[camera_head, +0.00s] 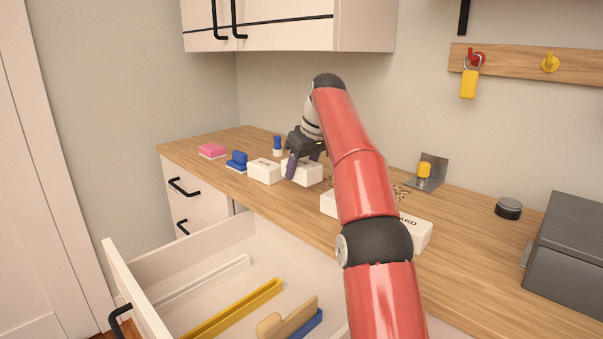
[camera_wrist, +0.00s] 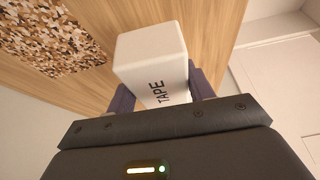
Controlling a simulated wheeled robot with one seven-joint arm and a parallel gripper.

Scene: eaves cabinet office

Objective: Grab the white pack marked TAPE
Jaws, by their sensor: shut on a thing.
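The white pack marked TAPE (camera_wrist: 150,52) sits between the two dark fingers of my gripper (camera_wrist: 165,95) in the wrist view, its lettering facing the camera. My gripper is shut on it, one finger on each side. In the head view the pack (camera_head: 303,173) is at my gripper (camera_head: 304,165) over the wooden counter, partly hidden by the near finger. I cannot tell whether it touches the counter.
Another white pack (camera_head: 264,171) stands close on the left, with a blue stamp-like object (camera_head: 237,161) and a pink block (camera_head: 212,151) beyond. A white box (camera_head: 414,232) lies partly behind my arm. An open drawer (camera_head: 180,270) juts out in front. A grey box (camera_head: 567,245) stands right.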

